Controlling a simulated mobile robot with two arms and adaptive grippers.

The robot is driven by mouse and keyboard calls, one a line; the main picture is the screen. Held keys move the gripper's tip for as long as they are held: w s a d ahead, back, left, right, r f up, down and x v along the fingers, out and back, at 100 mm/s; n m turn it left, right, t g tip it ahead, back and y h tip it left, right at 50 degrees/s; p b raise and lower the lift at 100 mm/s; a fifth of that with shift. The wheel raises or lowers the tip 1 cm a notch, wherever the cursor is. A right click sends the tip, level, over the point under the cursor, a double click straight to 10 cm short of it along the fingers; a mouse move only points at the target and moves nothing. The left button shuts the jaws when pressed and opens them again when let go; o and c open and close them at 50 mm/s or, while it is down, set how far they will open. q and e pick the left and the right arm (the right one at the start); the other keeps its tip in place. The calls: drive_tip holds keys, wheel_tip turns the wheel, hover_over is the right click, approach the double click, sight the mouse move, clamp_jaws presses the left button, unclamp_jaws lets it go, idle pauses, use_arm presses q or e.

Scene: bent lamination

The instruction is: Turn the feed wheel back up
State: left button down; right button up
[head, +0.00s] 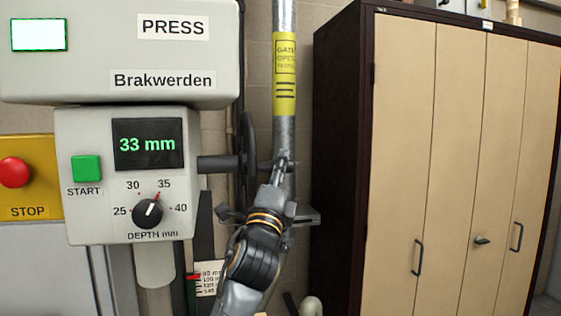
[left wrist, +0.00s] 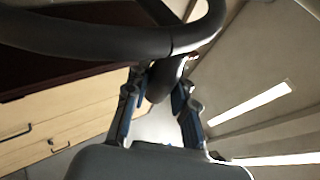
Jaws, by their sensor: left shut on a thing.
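The feed wheel (head: 249,135) is black and seen nearly edge-on in the head view, on a dark shaft at the right side of the press control box. In the left wrist view its dark rim (left wrist: 90,40) curves across the top. My left gripper (head: 283,163) is just right of the wheel. It is shut on the wheel's dark handle, which shows between the fingers in the left wrist view (left wrist: 164,86). The green display (head: 147,144) reads 33 mm. My right gripper is not in view.
The control box has a depth knob (head: 147,213) and a green START button (head: 86,168). A red STOP button (head: 14,172) is at far left. A grey vertical pipe (head: 284,130) stands behind my gripper. A tall cabinet (head: 400,160) fills the right.

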use_arm(q)
drive_tip(key=shift+r+p, duration=0.5)
drive_tip(key=shift+r, duration=0.2)
drive_tip(key=shift+w+a+r+p, duration=0.1)
drive_tip(key=shift+r+p, duration=0.55)
drive_tip(key=shift+r, duration=0.05)
drive_tip(key=shift+w+a+r+p, duration=0.1)
drive_tip(key=shift+w+r+p, duration=0.35)
drive_tip(key=shift+r, duration=0.35)
drive_tip(key=shift+w+a+r+p, duration=0.1)
drive_tip(key=shift+w+r+p, duration=0.3)
drive_tip(key=shift+r, duration=0.35)
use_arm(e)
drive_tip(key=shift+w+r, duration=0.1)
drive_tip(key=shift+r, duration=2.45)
use_arm(q)
drive_tip(key=c, duration=1.1)
unclamp_jaws()
drive_tip(key=shift+s+f, duration=0.1)
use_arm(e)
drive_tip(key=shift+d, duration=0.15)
